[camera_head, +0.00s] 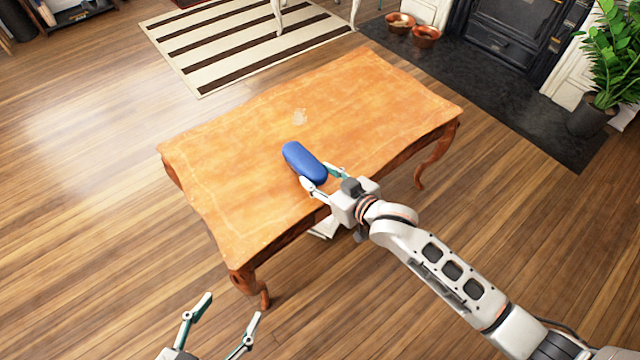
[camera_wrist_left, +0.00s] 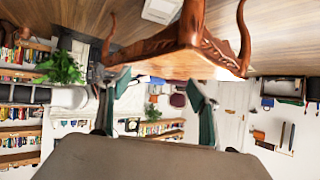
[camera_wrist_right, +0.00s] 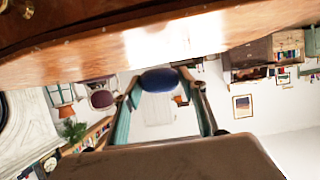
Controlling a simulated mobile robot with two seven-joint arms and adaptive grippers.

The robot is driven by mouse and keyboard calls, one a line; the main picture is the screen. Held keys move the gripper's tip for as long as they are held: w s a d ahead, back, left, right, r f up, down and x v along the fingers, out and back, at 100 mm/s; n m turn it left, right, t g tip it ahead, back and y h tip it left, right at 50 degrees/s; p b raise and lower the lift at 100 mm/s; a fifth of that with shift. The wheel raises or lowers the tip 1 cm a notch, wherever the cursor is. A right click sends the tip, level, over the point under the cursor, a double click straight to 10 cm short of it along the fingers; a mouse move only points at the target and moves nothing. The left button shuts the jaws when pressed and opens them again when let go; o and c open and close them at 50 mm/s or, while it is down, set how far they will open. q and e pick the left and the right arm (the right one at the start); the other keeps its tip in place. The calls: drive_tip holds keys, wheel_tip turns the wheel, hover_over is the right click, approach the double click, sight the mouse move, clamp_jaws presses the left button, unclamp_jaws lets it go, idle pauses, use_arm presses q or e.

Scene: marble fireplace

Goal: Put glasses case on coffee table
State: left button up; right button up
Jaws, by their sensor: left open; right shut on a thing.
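The blue glasses case (camera_head: 305,162) is at the near side of the wooden coffee table (camera_head: 250,130), over its top. My right gripper (camera_head: 322,184) is shut on the near end of the case. In the right wrist view the case (camera_wrist_right: 159,80) sits between the fingertips, close to the table edge (camera_wrist_right: 60,65). Whether the case touches the tabletop cannot be told. My left gripper (camera_head: 228,318) is open and empty, low in front of the table. The left wrist view shows its fingers (camera_wrist_left: 160,82) apart with nothing between them.
The rest of the top is clear. A striped rug (camera_head: 215,45), two bowls (camera_head: 426,36), a potted plant (camera_head: 588,118) and a fireplace (camera_head: 510,40) are behind the table.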

sight(320, 187)
drive_tip(key=f, duration=0.2)
drive_tip(key=f+b, duration=0.1)
drive_tip(key=f, duration=0.1)
drive_tip(key=shift+s, duration=0.2)
drive_tip(key=shift+f, duration=0.2)
drive_tip(key=shift+w+r, duration=0.15)
drive_tip(key=shift+r, duration=0.2)
drive_tip(key=shift+f, duration=0.25)
drive_tip(key=o, duration=1.2)
drive_tip(key=shift+c, duration=0.2)
use_arm(q)
drive_tip(key=shift+w+d+r, duration=0.4)
drive_tip(key=shift+d+r, duration=0.05)
drive_tip(key=shift+d, duration=0.2)
drive_tip(key=shift+s+f, duration=0.1)
drive_tip(key=shift+s, duration=0.05)
use_arm(e)
drive_tip(key=shift+r, duration=0.1)
